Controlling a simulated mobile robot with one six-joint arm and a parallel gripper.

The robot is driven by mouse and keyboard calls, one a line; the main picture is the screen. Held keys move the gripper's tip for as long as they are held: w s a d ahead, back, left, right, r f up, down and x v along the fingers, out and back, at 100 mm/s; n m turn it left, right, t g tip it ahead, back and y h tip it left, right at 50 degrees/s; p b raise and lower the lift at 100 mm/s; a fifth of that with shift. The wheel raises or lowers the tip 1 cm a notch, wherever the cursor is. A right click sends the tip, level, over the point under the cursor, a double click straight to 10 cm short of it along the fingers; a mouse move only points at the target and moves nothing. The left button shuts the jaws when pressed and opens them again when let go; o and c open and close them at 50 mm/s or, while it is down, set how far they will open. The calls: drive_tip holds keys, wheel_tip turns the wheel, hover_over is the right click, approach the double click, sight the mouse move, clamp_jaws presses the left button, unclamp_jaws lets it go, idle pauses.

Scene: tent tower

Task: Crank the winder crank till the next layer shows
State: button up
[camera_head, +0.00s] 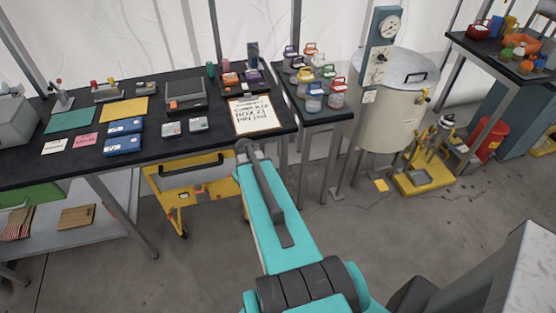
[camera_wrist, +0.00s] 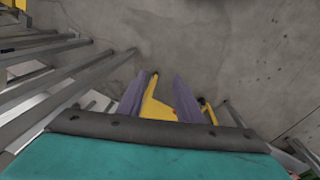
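I cannot make out a winder crank for certain in either view. A yellow-based device (camera_head: 425,178) with an upright metal part stands on the floor at the right, too small to tell whether it has a crank. My gripper (camera_wrist: 163,80) shows in the wrist view as two purple-grey fingers, apart, with nothing held between them. A yellow frame lies beyond the gap, over the grey floor. In the head view my teal arm reaches toward the long table's front edge, and the gripper is hidden.
The long black table (camera_head: 222,139) holds boxes, cards and a clipboard (camera_head: 254,115). A yellow cart (camera_head: 195,185) stands under it. Lidded jars (camera_head: 314,100) stand on a side table. A large pot (camera_head: 395,115) stands behind a gauge post (camera_head: 376,65). Open floor lies in front.

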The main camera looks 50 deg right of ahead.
drive_tip(key=s+a+f+g, duration=0.1)
drive_tip(key=a+f, duration=0.2)
drive_tip(key=a, duration=0.3)
drive_tip(key=s+a+f, duration=0.2)
drive_tip(key=a+f, duration=0.2)
drive_tip(key=a, duration=0.1)
drive_tip(key=s+a+f+g, duration=0.1)
drive_tip(key=s+a+f, duration=0.2)
drive_tip(key=s+a, duration=0.3)
drive_tip(key=s+a+f+n+g, duration=0.1)
drive_tip(key=s+a+f+g, duration=0.1)
drive_tip(key=s+a, duration=0.4)
drive_tip(key=s+a+f+n+g+y+b, duration=0.1)
drive_tip(key=s+a+f, duration=0.3)
drive_tip(key=s+a, duration=0.2)
drive_tip(key=shift+a+f, duration=0.35)
drive_tip(key=shift+a, duration=0.5)
